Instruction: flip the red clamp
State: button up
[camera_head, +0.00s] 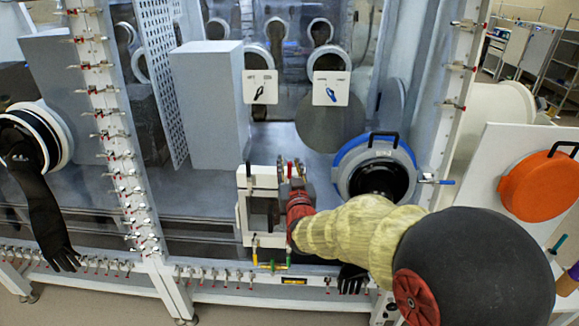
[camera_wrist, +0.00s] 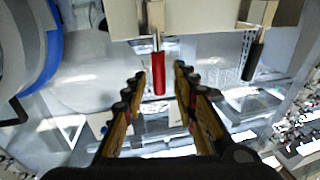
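The red clamp (camera_wrist: 159,74) shows in the wrist view as a red-sleeved handle hanging down from a pale block (camera_wrist: 205,18). My gripper (camera_wrist: 160,82) is open, with one finger on each side of the red handle's lower end. A gap shows on both sides, so the fingers do not appear to touch it. In the head view the red clamp (camera_head: 290,169) is a small upright red handle at the top right of a white door frame. My gripper (camera_head: 298,184) is just below it there, partly hidden by my arm's red cuff.
A black-handled clamp (camera_wrist: 253,61) hangs right of the red one in the wrist view. In the head view, yellow (camera_head: 255,244) and green (camera_head: 289,261) handles sit at the frame's (camera_head: 243,215) lower edge. A blue-rimmed round port (camera_head: 408,160) stands close to the right.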

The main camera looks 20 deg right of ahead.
jog(key=shift+c, duration=1.3)
jog(key=c, duration=0.4)
grip_shut()
